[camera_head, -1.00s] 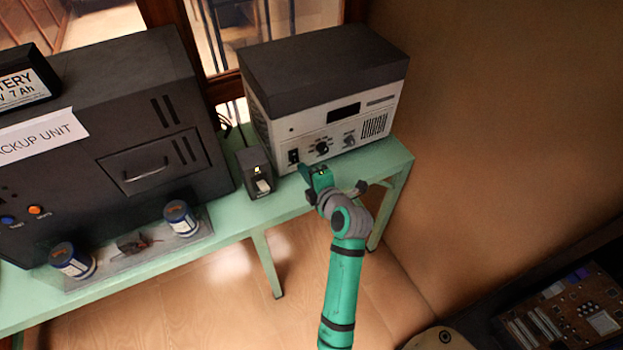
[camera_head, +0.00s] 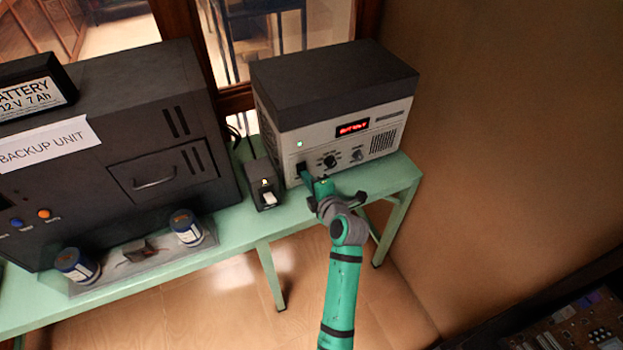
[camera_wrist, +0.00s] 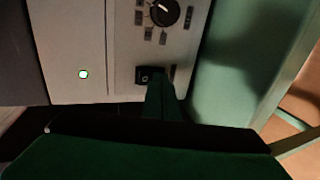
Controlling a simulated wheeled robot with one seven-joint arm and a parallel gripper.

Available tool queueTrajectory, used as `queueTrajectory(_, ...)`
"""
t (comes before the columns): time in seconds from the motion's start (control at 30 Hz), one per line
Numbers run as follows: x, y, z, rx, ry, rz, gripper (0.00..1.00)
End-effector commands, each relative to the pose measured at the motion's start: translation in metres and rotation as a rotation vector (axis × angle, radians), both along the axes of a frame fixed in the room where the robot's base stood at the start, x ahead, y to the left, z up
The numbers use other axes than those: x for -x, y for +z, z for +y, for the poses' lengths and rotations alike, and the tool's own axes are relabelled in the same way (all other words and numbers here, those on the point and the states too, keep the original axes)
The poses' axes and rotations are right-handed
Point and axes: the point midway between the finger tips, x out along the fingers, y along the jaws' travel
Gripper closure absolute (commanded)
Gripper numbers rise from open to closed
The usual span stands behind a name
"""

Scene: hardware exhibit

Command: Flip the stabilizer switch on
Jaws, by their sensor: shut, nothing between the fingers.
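The stabilizer (camera_head: 281,130) is a pale box with a dark top at the back right of the green table. Its red display (camera_head: 352,128) is lit, and a small indicator (camera_head: 299,143) on its front glows; the indicator also shows in the wrist view (camera_wrist: 84,74). The black rocker switch (camera_wrist: 147,76) is low at the left of the front panel. My gripper (camera_wrist: 161,90) is shut and empty, with its fingertips at the switch and partly covering it.
A small black box (camera_head: 263,185) with a pale rocker stands just left of the stabilizer. A round knob (camera_head: 329,161) is right of the switch. A large dark backup unit (camera_head: 100,150) and two blue-white cans fill the table's left. The green table (camera_head: 235,222) has a bare front strip.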

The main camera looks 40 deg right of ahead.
Motion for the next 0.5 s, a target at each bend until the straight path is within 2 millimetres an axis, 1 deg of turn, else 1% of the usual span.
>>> queueTrajectory(0.27,-0.001,0.003,0.002,0.000,0.004,0.000,1.00)
queueTrajectory(0.5,-0.001,0.014,0.001,0.002,0.003,-0.004,1.00)
